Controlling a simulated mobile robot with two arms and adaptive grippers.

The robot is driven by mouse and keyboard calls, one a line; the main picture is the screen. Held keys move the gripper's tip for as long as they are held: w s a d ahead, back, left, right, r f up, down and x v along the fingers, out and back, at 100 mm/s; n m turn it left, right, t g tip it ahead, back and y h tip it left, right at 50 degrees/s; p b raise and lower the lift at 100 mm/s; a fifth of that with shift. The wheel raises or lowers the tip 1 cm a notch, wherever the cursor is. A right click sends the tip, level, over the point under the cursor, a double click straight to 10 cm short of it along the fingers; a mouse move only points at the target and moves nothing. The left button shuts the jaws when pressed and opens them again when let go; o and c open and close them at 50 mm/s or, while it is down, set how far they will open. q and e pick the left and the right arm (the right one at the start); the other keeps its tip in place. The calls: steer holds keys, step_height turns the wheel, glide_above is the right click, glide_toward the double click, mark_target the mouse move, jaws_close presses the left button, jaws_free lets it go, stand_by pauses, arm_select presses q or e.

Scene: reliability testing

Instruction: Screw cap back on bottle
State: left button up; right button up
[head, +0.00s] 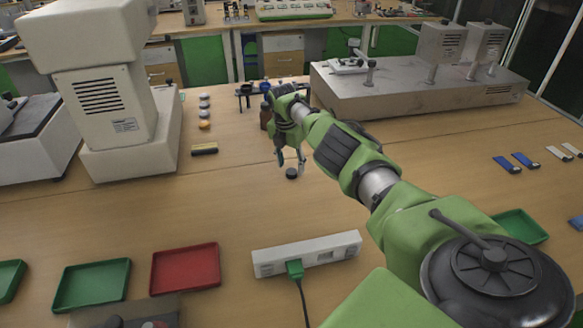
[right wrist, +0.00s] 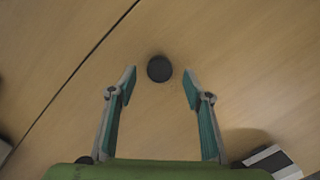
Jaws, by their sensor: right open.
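A small round black cap (head: 292,173) lies on the wooden table just below my right gripper (head: 290,160). In the right wrist view the cap (right wrist: 159,68) sits centred just beyond the fingertips, and the right gripper (right wrist: 159,88) is open and empty with a finger on each side. The fingers do not appear to touch the cap. A brown bottle (head: 265,116) stands on the table behind the gripper, partly hidden by it. The bottle's top is hard to make out. My left gripper is not in view.
A white power strip (head: 308,255) with a green plug lies in front. Red (head: 186,283) and green (head: 92,300) trays sit front left. A tall white instrument (head: 128,160) stands left, and a long grey machine (head: 410,100) stands behind.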

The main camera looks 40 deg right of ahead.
mark_target(291, 173)
steer(key=shift+d+f+b, duration=0.15)
steer(key=shift+f+b, duration=0.7)
steer(key=shift+f, duration=0.45)
steer(key=c, duration=0.8)
